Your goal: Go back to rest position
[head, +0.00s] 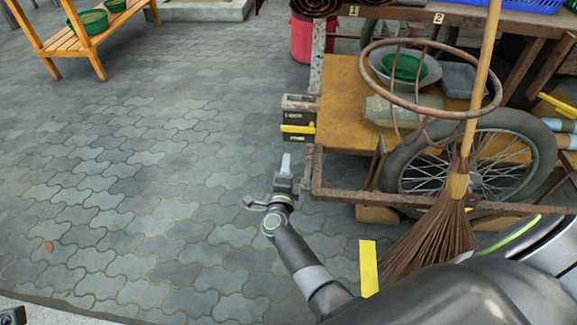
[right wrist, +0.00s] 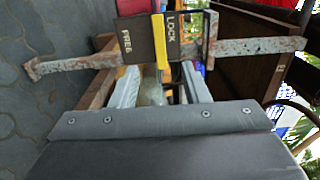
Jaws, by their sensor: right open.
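My right gripper (head: 280,182) is open and empty, held over the paving just left of the cart's front corner. In the right wrist view its two pale fingers (right wrist: 160,88) stand apart with nothing gripped between them. Beyond them is a dark lock box (right wrist: 140,40) marked FREE and LOCK, with a yellow lever (right wrist: 160,42) upright between the words. In the head view the box (head: 298,106) sits on the cart's left side, its yellow lever (head: 298,129) pointing left, a little above and apart from the gripper. My left gripper does not show clearly.
A rusty cart (head: 345,95) with a spoked wheel (head: 520,165) stands at right. A straw broom (head: 440,225) leans on it near my right arm. A wooden bench (head: 62,42) with green basins is at upper left. The grey paving (head: 140,190) at left is clear.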

